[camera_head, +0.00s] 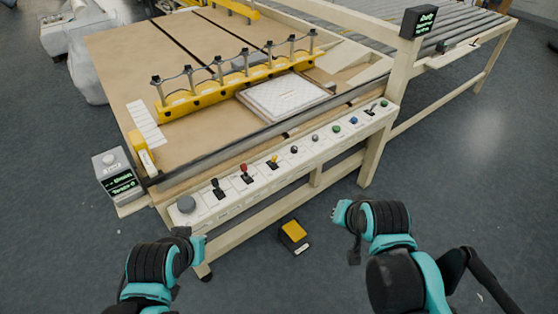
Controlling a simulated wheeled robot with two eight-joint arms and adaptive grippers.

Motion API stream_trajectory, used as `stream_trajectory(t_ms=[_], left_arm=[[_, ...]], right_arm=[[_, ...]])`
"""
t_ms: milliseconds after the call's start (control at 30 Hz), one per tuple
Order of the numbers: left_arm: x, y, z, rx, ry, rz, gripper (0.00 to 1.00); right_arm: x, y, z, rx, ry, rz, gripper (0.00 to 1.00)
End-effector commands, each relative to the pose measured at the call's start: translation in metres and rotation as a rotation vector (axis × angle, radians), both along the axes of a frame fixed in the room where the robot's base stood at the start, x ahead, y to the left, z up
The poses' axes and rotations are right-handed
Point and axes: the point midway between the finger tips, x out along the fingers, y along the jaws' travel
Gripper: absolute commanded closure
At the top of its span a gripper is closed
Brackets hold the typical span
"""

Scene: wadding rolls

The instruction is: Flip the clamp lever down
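The front control panel (260,177) of the machine table carries small levers in a row. One has a black knob (215,183), one a red knob (244,169) and one a yellow knob (273,159); another dark lever (371,108) stands at the right end. Their labels are too small to read, so I cannot tell which is the clamp lever. My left gripper (192,240) is in front of the panel's left end, apart from it. My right gripper (347,232) is in front of the table on the right, also apart. Neither visibly holds anything; their finger openings are unclear.
A yellow bar (235,86) with several upright posts crosses the tabletop (130,55) behind a white quilted pad (285,96). A grey display box (118,172) stands at the left corner. A yellow-topped pedal (294,233) lies on the floor between my arms.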

Motion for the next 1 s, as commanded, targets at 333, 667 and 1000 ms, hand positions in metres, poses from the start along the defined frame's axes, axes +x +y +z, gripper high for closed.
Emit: stream_trajectory(t_ms=[333, 667, 1000], left_arm=[[0.0, 0.0, -0.004, 0.0, 0.0, 0.0, 1.0], [0.0, 0.0, -0.007, 0.0, 0.0, 0.0, 1.0], [0.0, 0.0, -0.009, 0.0, 0.0, 0.0, 1.0]], right_arm=[[0.111, 0.026, 0.003, 0.498, 0.109, -0.601, 1.0], [0.217, 0.052, -0.04, 0.929, 0.265, -1.2, 1.0], [0.288, 0.074, -0.103, 1.223, 0.421, -1.701, 1.0]])
